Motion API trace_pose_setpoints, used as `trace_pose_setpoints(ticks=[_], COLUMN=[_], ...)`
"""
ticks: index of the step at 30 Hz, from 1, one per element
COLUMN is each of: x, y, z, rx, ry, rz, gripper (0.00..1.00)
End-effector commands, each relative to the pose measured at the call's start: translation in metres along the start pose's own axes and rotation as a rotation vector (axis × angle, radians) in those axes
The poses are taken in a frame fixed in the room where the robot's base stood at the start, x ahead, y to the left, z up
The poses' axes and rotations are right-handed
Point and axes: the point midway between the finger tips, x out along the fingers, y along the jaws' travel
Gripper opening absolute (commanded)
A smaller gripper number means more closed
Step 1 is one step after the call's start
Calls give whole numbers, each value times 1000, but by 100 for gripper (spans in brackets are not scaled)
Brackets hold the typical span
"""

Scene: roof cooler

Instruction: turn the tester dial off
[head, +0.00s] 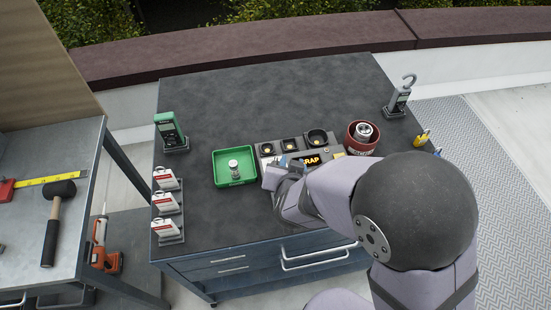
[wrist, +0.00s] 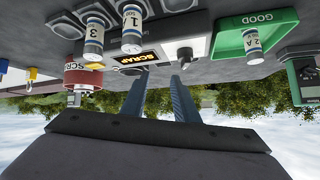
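The grey tester (head: 337,153) stands on the dark bench top, with an orange-lettered SCRAP display (head: 311,160). The display also shows in the wrist view (wrist: 136,58).
A green tray (head: 220,178) with a cylinder stands left of the tester; a red bowl (head: 352,146) with a cylinder stands right. Numbered cylinders (wrist: 131,30) rise at the tester in the wrist view. A green meter (head: 168,130) and red-white tags line the left edge. The back bench is clear.

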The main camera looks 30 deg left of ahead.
Motion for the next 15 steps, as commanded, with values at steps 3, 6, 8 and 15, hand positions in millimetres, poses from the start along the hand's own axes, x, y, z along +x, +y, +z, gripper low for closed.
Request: trace_pose_setpoints(ticks=[3,6,8,15], x=[0,-5,-8,-16], y=[-23,-34,-38,-45], z=[22,32,36,41], rx=[-59,-96,-114,-145], ry=[90,158,192,258], rz=[15,28,35,48], gripper=[27,27,27,27])
